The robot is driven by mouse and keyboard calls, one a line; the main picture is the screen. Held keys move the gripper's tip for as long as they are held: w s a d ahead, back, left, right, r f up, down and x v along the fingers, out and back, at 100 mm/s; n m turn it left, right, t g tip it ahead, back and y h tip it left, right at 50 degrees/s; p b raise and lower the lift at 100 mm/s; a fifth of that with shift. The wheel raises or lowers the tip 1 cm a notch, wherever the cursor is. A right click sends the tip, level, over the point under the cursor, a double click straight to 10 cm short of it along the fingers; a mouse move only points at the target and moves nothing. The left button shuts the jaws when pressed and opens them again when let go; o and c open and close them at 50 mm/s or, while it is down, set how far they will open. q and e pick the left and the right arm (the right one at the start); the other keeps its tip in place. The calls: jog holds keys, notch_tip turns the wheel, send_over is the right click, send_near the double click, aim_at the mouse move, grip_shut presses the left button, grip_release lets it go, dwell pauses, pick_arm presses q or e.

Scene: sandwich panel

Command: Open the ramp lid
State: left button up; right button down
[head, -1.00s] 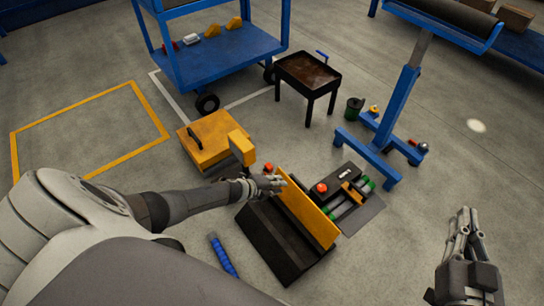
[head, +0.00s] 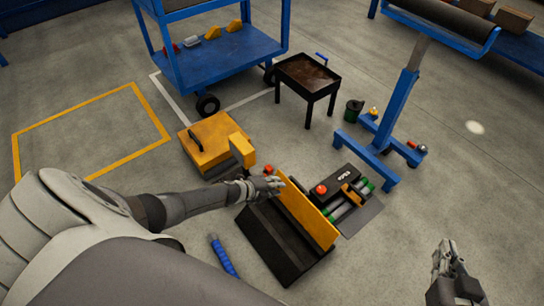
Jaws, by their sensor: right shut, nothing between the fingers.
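The ramp lid appears to be the yellow panel (head: 308,217), standing steeply tilted between a black sloped ramp (head: 280,245) and the black machine base (head: 370,215). My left gripper (head: 272,185) is at the panel's upper left end, its fingers touching or very close to the edge. I cannot tell whether its fingers are open or shut. My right gripper (head: 445,248) is shut and empty over bare floor at the lower right, well apart from the panel.
A yellow box machine (head: 210,143) stands behind my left arm. A blue-handled tool (head: 222,255) lies on the floor. A black table (head: 308,75) and blue stand (head: 390,130) are behind.

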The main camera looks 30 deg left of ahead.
pick_arm(q)
jog(key=shift+s+a+r+p, duration=0.2)
jog(key=shift+s+r+p, duration=0.35)
jog(key=shift+r+p, duration=0.35)
pick_arm(e)
jog(key=s+d+f+g+h, duration=0.1)
jog(key=s+d+f+g, duration=0.1)
jog(key=s+f+g, duration=0.3)
jog(key=shift+s+d+f+h, duration=0.35)
jog(key=shift+s+f, duration=0.4)
jog(key=shift+s, duration=0.25)
pick_arm(q)
jog(key=shift+s, duration=0.1)
jog(key=v, duration=1.1)
jog(key=shift+s+r, duration=0.25)
jog(key=shift+r, duration=0.1)
jog(key=shift+a, duration=0.15)
jog(key=shift+c, duration=0.5)
